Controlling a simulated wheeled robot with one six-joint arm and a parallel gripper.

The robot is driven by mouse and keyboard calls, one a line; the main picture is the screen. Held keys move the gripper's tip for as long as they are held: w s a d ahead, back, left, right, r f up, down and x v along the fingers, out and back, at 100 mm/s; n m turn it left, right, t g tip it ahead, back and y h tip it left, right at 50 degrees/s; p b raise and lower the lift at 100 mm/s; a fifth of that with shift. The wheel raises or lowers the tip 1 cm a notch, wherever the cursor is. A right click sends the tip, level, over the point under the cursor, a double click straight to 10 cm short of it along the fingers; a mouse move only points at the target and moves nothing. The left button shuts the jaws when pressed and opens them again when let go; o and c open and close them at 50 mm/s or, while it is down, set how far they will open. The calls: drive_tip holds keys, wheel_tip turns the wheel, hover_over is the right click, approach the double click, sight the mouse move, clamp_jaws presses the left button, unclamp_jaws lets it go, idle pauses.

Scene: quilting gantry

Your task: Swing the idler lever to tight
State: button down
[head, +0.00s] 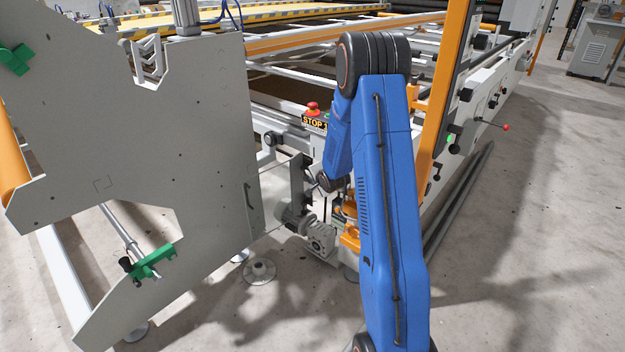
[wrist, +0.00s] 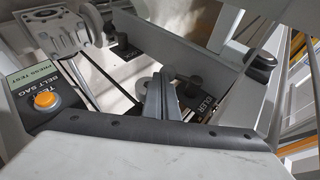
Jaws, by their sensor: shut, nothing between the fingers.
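In the wrist view, the grey fingers of my gripper (wrist: 161,98) are together with nothing between them. They point at a narrow gap in the machine frame. A black plate (wrist: 208,102) with a partly covered label reading "DLER" is just right of the fingertips. A dark block (wrist: 191,86) is close beside the fingers; I cannot tell whether they touch. A black knob-like part (wrist: 262,57) is farther right. I cannot tell for sure which part is the idler lever, or how it is set. In the head view my blue arm hides the gripper and this spot.
A belt sag test box with an orange button (wrist: 45,100) is at left in the wrist view, below a grey motor housing (wrist: 62,32). In the head view, a large grey side plate (head: 150,130), a red stop button (head: 312,106) and an orange post (head: 440,110) flank my arm.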

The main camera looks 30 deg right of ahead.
drive_tip(key=shift+w+a+f, duration=0.15)
drive_tip(key=shift+w+f, duration=0.2)
drive_tip(key=shift+f, duration=0.2)
drive_tip(key=shift+w+a+f, duration=0.1)
drive_tip(key=shift+w+f, duration=0.2)
drive_tip(key=shift+f, duration=0.25)
drive_tip(key=shift+w, duration=0.1)
